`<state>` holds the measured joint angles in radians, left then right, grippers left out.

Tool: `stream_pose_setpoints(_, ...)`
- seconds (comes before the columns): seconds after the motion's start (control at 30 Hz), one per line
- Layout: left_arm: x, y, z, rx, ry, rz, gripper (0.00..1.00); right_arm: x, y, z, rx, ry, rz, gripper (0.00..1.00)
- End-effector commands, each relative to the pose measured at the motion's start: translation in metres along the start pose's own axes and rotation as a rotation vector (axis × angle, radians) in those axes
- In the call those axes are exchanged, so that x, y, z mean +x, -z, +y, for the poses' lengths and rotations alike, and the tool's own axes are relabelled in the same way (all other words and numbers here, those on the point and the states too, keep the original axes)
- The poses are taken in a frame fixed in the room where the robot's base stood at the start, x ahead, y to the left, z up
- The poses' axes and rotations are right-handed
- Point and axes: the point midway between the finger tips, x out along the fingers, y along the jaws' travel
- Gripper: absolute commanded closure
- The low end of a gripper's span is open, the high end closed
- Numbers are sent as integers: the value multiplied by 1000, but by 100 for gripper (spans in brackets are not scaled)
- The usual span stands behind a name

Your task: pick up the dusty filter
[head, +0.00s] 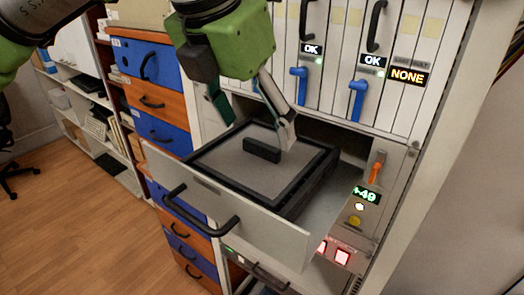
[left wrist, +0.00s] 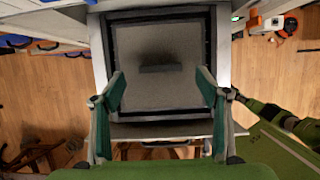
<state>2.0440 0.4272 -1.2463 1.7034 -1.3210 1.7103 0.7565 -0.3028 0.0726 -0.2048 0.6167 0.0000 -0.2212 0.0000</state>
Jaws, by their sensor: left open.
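The dusty filter (head: 228,166) is a grey panel in a black frame with a black bar handle (head: 262,150) in its middle. It lies in the pulled-out drawer (head: 255,222) of the white cabinet. It also shows in the left wrist view (left wrist: 185,50), with its handle (left wrist: 160,68) crosswise. My left gripper (head: 254,108) is open above the filter, its fingers pointing down. One finger overlaps the filter near the handle in the head view; I cannot tell whether it touches. In the left wrist view the open fingers (left wrist: 161,92) stand apart, with nothing between them. My right gripper is not clearly visible.
The cabinet above has blue levers (head: 357,98) and lit OK and NONE labels. An orange lever (head: 376,170) and a +49 display sit right of the drawer. Blue and orange drawers (head: 150,90) stand at left. The wooden floor (head: 80,230) at left is mostly free.

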Motion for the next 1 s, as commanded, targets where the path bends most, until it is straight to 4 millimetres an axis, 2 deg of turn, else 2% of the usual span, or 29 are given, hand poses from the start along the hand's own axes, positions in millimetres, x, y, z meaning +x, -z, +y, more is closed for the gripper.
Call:
stream_pose_setpoints(0.13, 18, 2, 0, 1, 2, 6, 32, -21, 10, 9, 0, -10, 13, 58)
stream_pose_setpoints(0.3, 40, 2, 0, -1, 2, 3, 32, -26, 10, 12, 2, -14, 12, 58)
stream_pose_setpoints(0.57, 44, 3, 0, 0, 1, 1, 32, -25, 7, 12, 2, -13, 9, 58)
stream_pose_setpoints(0.73, 44, 3, 0, 0, 2, 1, 74, -25, 5, 11, 2, -13, 6, 58)
stream_pose_setpoints(1.0, 44, 3, 0, -1, 2, 2, 74, -25, 4, 9, 2, -10, 4, 58)
